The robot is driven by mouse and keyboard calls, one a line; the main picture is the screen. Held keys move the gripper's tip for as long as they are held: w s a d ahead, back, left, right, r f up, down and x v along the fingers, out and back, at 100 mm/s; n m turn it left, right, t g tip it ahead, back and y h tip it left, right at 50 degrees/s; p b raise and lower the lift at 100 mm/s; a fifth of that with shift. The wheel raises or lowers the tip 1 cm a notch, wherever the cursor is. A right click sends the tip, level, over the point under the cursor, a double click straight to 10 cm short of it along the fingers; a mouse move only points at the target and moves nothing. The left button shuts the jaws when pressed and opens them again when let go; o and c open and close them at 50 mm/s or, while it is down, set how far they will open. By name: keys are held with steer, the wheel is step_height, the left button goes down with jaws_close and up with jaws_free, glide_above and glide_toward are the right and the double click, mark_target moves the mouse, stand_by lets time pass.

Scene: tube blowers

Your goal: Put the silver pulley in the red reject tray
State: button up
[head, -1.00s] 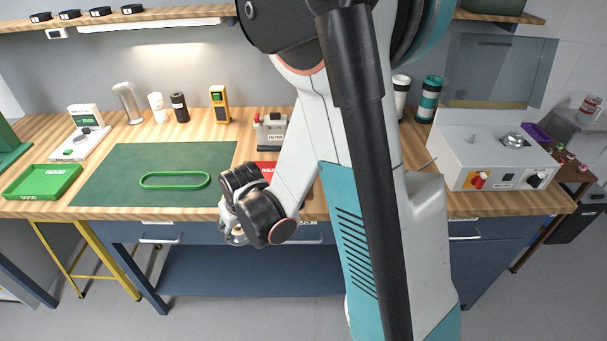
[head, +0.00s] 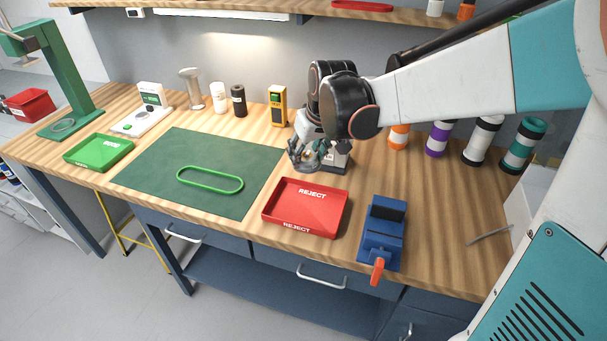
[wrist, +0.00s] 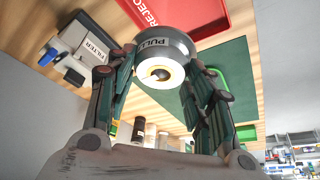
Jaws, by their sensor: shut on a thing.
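The silver pulley (wrist: 163,54) is between the fingers of my gripper (wrist: 163,75), which is shut on it. The pulley shows a pale ring with a dark bore and the letters "PULL". In the head view my gripper (head: 310,158) is above the back of the bench, in front of the filter box; the pulley is hard to make out there. The red reject tray (head: 272,212) lies on the bench, in front of and below my gripper. It looks empty. It also shows at the top of the wrist view (wrist: 222,28).
A blue vise (head: 382,232) with an orange handle stands right of the tray. The green mat (head: 160,165) with a green belt ring (head: 210,179) and the green tray (head: 98,152) lie left. The filter box (head: 338,160) and several bottles stand behind.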

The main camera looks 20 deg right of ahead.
step_height(320, 180, down, 17)
steer(key=b, duration=0.5)
steer(key=shift+w, duration=0.1)
steer(key=shift+r, duration=0.1)
steer(key=shift+b, duration=0.3)
steer(key=o, duration=1.2)
steer(key=shift+o, duration=0.2)
